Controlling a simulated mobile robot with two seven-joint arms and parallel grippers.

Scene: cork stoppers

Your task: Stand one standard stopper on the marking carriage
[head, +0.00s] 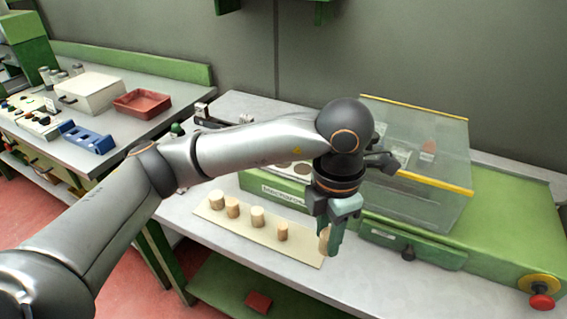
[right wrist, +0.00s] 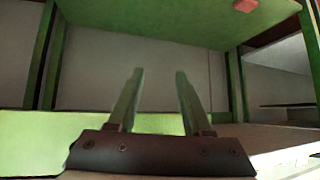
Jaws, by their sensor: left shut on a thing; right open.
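My left gripper (head: 333,240) is in the middle of the head view, pointing down and shut on a cork stopper (head: 323,241) at the right end of a cream strip (head: 268,245). I cannot tell whether that stopper is lifted off the strip. Several more cork stoppers (head: 257,216) stand upright in a row on the strip. I cannot make out the marking carriage clearly; my left arm covers part of the green machine. My right gripper (right wrist: 158,98) shows in the right wrist view, open and empty.
A clear guard box (head: 425,200) with yellow edges stands on the green machine behind the gripper. A red stop button (head: 541,302) is at the far right. A side bench at left holds a red tray (head: 142,103), a blue rack (head: 87,137) and a white box (head: 90,92).

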